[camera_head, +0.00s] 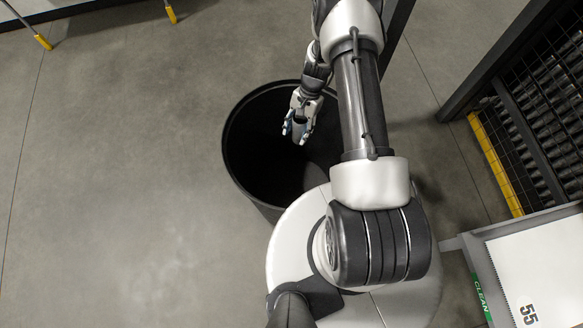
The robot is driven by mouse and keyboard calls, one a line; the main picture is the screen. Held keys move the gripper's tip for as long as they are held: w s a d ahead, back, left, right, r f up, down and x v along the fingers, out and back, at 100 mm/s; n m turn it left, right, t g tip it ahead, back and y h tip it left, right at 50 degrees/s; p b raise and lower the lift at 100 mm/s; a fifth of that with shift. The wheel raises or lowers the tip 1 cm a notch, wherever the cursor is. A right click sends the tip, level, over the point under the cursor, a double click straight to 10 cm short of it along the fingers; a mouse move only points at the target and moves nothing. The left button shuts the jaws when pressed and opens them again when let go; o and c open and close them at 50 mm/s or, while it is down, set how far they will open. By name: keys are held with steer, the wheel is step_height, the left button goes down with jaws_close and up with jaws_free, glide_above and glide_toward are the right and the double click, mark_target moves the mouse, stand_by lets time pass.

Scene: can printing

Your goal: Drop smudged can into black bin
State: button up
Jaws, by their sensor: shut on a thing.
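The black bin (237,150) stands on the floor near the middle of the view, a round open drum with a dark inside. My gripper (297,136) is over the bin's opening, pointing down, within the rim as seen from above. It is shut on the can (299,127), of which only a small part shows between the fingers. The smudge cannot be made out at this size. My arm covers the right part of the bin's rim.
A dark rack with a mesh side (540,120) and a yellow edge strip (495,165) stands at the right. A white table (540,262) marked "CLEAN" and "55" is at the lower right. Yellow-tipped legs (42,42) show at the top left. The floor at left is clear.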

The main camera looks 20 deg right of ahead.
mark_target(295, 142)
step_height(295, 142, down, 5)
steer(key=shift+b, duration=1.25)
steer(key=o, duration=0.8)
steer(key=shift+r, duration=0.1)
steer(key=v, duration=1.2)
